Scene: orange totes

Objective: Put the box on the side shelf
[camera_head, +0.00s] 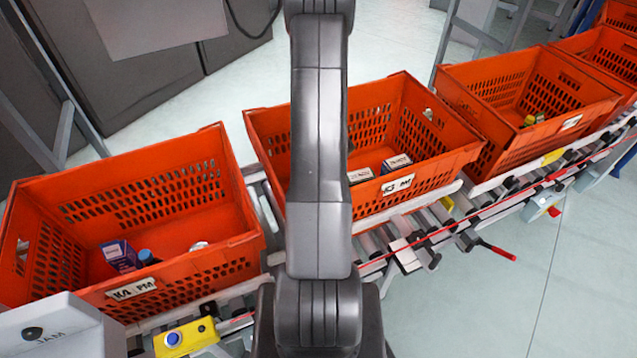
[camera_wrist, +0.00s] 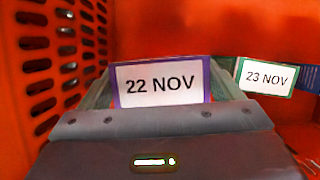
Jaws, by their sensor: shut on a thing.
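In the wrist view, a box with a purple-edged white label reading "22 NOV" (camera_wrist: 160,82) stands between the fingers of my gripper (camera_wrist: 158,97), which is shut on it. The gripper and box are down inside an orange tote, close to its perforated wall. In the head view my arm hides the gripper and the held box; the arm reaches over the middle orange tote (camera_head: 440,160). I cannot make out the side shelf for certain in either view.
A box labelled "23 NOV" (camera_wrist: 266,77) stands just right of the held box. Small boxes (camera_head: 397,162) lie in the middle tote. The left tote (camera_head: 190,245) holds several items. The right tote (camera_head: 500,150) stands farther along the roller conveyor (camera_head: 425,225). Open floor lies right.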

